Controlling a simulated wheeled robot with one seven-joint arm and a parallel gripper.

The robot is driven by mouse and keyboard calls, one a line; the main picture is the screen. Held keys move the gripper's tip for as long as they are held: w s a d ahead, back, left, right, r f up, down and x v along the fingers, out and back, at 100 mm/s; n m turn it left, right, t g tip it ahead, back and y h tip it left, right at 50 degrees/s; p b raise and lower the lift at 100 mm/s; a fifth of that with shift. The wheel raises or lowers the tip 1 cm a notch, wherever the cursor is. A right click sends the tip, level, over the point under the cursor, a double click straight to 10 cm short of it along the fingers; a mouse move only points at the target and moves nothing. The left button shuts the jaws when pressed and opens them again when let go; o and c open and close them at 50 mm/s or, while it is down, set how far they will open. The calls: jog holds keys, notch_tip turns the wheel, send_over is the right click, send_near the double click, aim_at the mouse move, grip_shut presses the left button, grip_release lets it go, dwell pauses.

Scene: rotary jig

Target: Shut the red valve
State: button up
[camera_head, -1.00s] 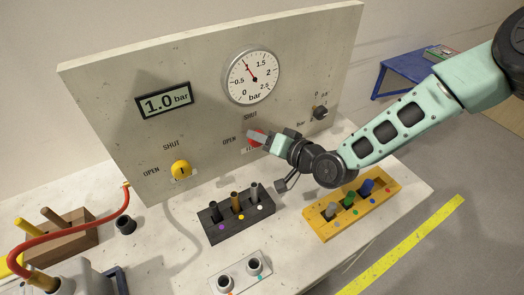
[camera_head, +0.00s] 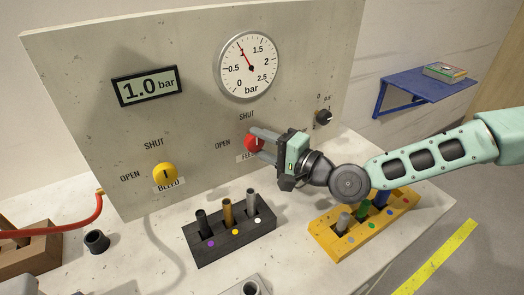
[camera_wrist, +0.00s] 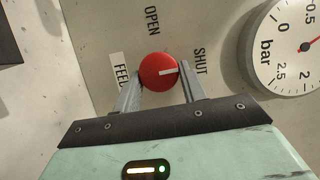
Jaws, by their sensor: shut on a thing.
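The red valve knob (camera_head: 253,142) sits on the upright panel above the FEED label, with SHUT printed above it and OPEN to its left. In the wrist view the red knob (camera_wrist: 157,72) shows its white mark pointing right, toward the SHUT lettering. My gripper (camera_head: 259,141) is shut on the knob, one finger on either side. In the wrist view the gripper (camera_wrist: 160,80) has its grey fingers at the knob's left and right edges. The mark is hidden in the head view.
The yellow BLEED knob (camera_head: 165,173) is to the left. The gauge (camera_head: 248,66) and display (camera_head: 149,86), reading 1.0 bar, are above. A small black knob (camera_head: 323,117) is to the right. A dark block (camera_head: 230,240) and yellow block (camera_head: 340,248) with pegs stand below.

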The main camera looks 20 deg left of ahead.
dwell(0.4)
jog(key=o, duration=1)
jog(key=shift+c, duration=0.2)
jog(key=shift+d, duration=0.1)
jog(key=b+v, duration=0.1)
jog(key=v, duration=0.6)
jog(key=shift+d+b, duration=0.15)
jog(key=shift+b, duration=0.15)
